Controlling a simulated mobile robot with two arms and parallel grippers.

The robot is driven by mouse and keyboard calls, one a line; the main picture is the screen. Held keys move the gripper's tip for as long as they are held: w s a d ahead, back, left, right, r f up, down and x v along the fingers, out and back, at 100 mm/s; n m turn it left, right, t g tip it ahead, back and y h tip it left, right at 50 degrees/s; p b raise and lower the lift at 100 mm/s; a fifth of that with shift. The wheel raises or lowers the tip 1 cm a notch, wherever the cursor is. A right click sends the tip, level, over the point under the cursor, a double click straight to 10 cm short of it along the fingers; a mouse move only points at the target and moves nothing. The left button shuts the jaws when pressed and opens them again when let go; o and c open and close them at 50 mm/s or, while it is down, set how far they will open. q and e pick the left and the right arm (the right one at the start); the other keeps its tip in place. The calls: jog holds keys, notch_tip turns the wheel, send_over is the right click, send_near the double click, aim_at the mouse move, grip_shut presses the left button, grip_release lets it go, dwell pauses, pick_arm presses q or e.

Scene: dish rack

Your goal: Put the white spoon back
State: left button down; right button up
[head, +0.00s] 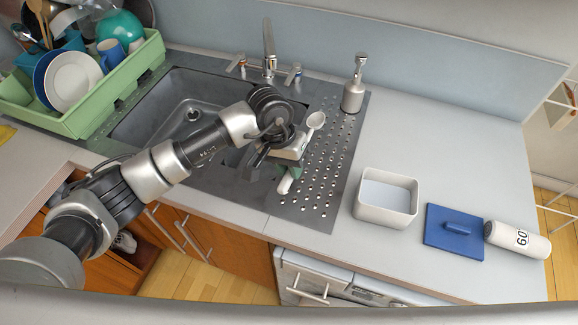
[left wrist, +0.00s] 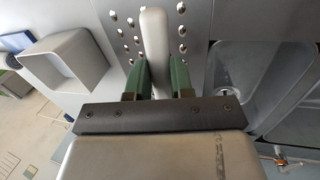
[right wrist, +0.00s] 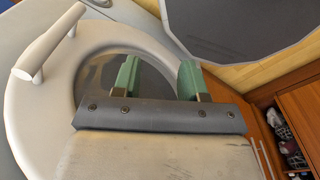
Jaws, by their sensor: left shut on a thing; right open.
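The white spoon (head: 316,120) is in my left gripper (head: 289,171), over the perforated steel drainboard right of the sink. Its bowl shows above and right of the gripper, and its handle end sticks out below; the middle is hidden by the gripper. In the left wrist view the pale handle (left wrist: 154,45) lies between the green fingers (left wrist: 157,78). The green dish rack (head: 92,118) stands at the far left with plates and cups. My right gripper (right wrist: 160,75) is open and empty in the right wrist view and does not show in the head view.
The sink (head: 160,122), faucet (head: 268,45) and soap dispenser (head: 354,88) are near. A white box (head: 387,210), blue lid (head: 452,232) and white bottle (head: 515,240) occupy the right counter. Counter behind them is clear.

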aim_at(293, 192)
pick_arm(q)
notch_tip(293, 192, down, 2)
jog(key=b, duration=0.2)
jog(key=shift+w+b, duration=0.1)
jog(key=shift+b, duration=0.2)
jog(key=b+x, duration=0.2)
jog(key=b, duration=0.1)
jog(key=a+b+x, duration=0.1)
jog(key=b+x, duration=0.1)
jog(key=b, duration=0.1)
jog(key=shift+w+f, duration=0.1)
jog(key=shift+f, duration=0.3)
jog(key=c, duration=1.3)
grip_release()
jog(key=o, duration=0.5)
jog(key=shift+o, duration=0.2)
